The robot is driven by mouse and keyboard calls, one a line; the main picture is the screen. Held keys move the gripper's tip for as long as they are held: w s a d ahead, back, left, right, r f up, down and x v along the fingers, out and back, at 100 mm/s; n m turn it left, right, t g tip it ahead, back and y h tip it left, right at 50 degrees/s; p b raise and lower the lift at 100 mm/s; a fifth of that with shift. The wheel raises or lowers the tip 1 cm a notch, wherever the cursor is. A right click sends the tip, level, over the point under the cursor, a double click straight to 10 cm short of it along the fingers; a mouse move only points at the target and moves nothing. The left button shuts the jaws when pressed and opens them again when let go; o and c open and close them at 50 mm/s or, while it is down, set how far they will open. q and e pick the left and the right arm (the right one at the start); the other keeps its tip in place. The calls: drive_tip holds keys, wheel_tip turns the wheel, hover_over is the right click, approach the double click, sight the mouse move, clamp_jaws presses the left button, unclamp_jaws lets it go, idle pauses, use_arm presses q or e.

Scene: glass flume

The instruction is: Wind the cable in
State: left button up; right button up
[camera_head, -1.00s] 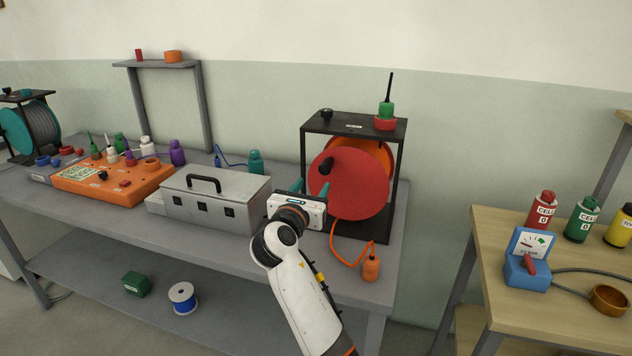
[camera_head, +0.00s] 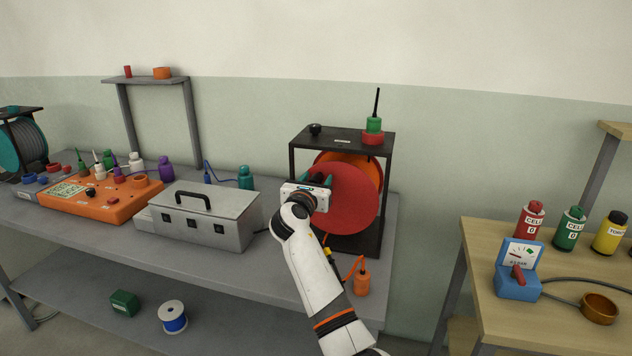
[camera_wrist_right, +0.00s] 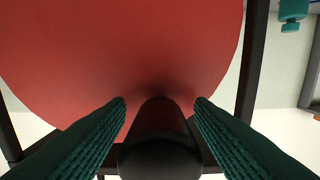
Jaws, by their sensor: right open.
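The cable reel has a red disc (camera_head: 350,200) in front, an orange disc behind it and a black frame (camera_head: 375,142). Its black crank knob (camera_wrist_right: 160,140) shows large in the wrist view, between the two green fingers of my right gripper (camera_wrist_right: 160,104). The fingers are open, one on each side of the knob, not closed on it. In the head view my right gripper (camera_head: 322,182) is in front of the red disc and hides most of the knob. The orange cable (camera_head: 352,268) hangs below the reel to an orange plug (camera_head: 362,282) at the bench's front. My left gripper is not in view.
A grey metal box (camera_head: 210,218) stands left of my right arm. An orange control box (camera_head: 100,200) is farther left. A green-and-red piece (camera_head: 373,130) with a black rod stands on the reel frame. A wooden table (camera_head: 570,310) is at the right, past a gap.

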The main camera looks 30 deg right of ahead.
clamp_jaws()
drive_tip(key=shift+w+a+r+n+p, duration=0.15)
drive_tip(key=shift+n+p, duration=0.25)
drive_tip(key=shift+p, duration=0.4)
wheel_tip(320, 180, down, 8)
drive_tip(key=w+a+n+p, duration=0.2)
drive_tip(key=n+p, duration=0.8)
drive_tip(key=shift+w+a+r+n, duration=0.15)
drive_tip(key=shift+w+r+n, duration=0.15)
drive_tip(key=shift+n, duration=0.1)
drive_tip(key=shift+f, duration=0.1)
